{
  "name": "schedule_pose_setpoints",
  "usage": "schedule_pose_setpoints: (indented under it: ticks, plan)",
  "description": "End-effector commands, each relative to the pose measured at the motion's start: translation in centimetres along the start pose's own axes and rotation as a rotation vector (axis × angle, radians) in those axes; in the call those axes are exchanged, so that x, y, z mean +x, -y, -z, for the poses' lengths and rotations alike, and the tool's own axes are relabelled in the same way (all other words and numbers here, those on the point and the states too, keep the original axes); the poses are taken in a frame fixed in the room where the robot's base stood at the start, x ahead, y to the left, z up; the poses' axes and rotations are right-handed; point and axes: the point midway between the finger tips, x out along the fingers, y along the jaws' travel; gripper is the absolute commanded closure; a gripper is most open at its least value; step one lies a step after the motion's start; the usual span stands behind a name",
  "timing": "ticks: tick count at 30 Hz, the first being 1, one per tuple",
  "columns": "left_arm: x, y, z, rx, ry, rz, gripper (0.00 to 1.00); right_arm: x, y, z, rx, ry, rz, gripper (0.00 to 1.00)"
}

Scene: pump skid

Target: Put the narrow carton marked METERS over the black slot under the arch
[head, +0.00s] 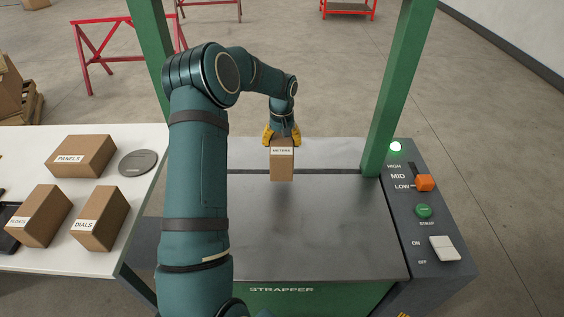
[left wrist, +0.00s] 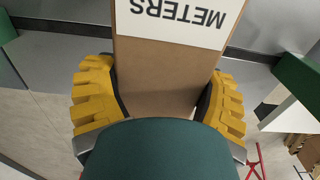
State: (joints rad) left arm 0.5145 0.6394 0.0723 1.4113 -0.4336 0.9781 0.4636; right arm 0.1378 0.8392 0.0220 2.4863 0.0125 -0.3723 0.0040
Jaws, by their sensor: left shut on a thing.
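The narrow brown carton marked METERS (head: 282,166) is upright under the green arch, its label facing my head camera. My left gripper (head: 282,138) is shut on its upper part, with a yellow finger on each side. In the left wrist view the carton (left wrist: 165,75) fills the space between the yellow fingers, its label upside down. The black slot (head: 335,171) runs across the strapper's grey top (head: 330,220). The carton hides the middle of the slot. I cannot tell whether its base touches the top.
Green arch posts (head: 399,85) stand on both sides. The right panel has an orange height knob (head: 425,183) near LOW, a green STRAP button (head: 424,211), a white rocker switch (head: 445,248) and a lit lamp (head: 396,147). Cartons, including PANELS (head: 82,156), stand on the white table (head: 60,262).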

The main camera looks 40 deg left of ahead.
Motion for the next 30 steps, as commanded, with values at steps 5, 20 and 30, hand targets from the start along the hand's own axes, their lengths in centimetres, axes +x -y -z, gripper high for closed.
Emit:
schedule_pose_setpoints:
  ticks: [5,20,30]
  plan:
    - [2.6,-0.1,0.0,-0.002,-0.001,-0.001,0.69,0.1,-0.1,0.0,0.0,0.001,0.0,0.17]
    - [7.0,-0.1,0.0,-0.002,-0.003,-0.001,0.69,0.2,-0.1,-0.1,0.0,0.001,-0.001,0.17]
    - [7.3,-0.1,0.0,-0.001,-0.003,-0.001,0.69,0.6,-0.2,-0.1,0.0,0.001,-0.001,0.17]
